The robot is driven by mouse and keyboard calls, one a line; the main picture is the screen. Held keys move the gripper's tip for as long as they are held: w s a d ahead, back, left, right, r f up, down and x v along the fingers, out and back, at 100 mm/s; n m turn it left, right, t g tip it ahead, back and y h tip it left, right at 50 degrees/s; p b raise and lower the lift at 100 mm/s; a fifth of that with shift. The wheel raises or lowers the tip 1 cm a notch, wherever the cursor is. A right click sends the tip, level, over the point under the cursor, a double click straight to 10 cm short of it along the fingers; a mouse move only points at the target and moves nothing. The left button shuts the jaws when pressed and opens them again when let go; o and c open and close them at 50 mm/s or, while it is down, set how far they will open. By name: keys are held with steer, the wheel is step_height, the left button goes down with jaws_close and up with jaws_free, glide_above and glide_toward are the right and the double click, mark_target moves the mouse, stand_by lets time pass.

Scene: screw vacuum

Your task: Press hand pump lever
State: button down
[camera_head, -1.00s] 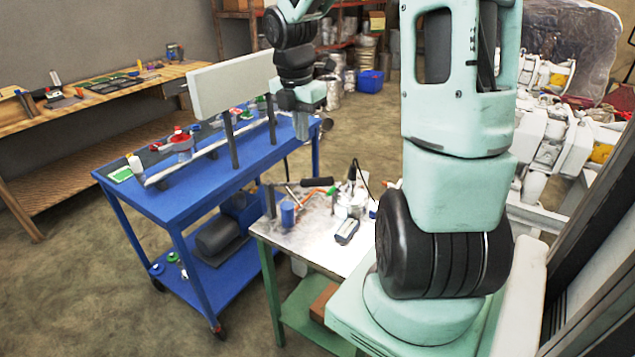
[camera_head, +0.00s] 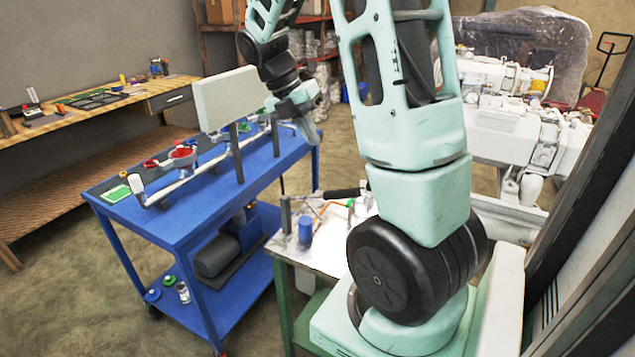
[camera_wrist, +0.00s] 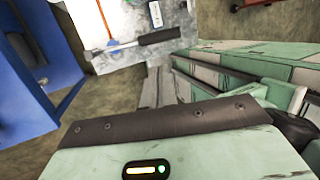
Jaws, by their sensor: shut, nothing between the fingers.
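A lever with a black grip and thin metal rod, likely the hand pump lever (camera_head: 345,193), is at the small metal-topped table, partly hidden behind my arm. In the wrist view the lever (camera_wrist: 160,36) lies across the upper middle, its rod running left and its black grip to the right. I cannot clearly make out the pump body. My gripper (camera_head: 312,136) is shut and empty. It is raised near the right side of the blue cart, apart from the lever, its tip angled down and right. In the wrist view its fingertips cannot be made out.
The blue cart (camera_head: 178,228) carries a white panel, rods and red-topped fittings. The metal-topped table (camera_head: 327,244) holds a blue cup (camera_head: 305,231), a grey post (camera_head: 285,214) and an orange tool. A wooden workbench (camera_head: 110,122) stands behind left. Open floor lies in front left.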

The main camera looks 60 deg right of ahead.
mark_target(340, 191)
steer(key=shift+w+r, duration=0.1)
steer(key=shift+w, duration=0.1)
stand_by(0.3)
steer(key=x, duration=0.7)
steer(key=p+x, duration=0.1)
steer(key=x, duration=0.6)
steer(key=shift+s+r, duration=0.1)
steer(key=shift+s, duration=0.1)
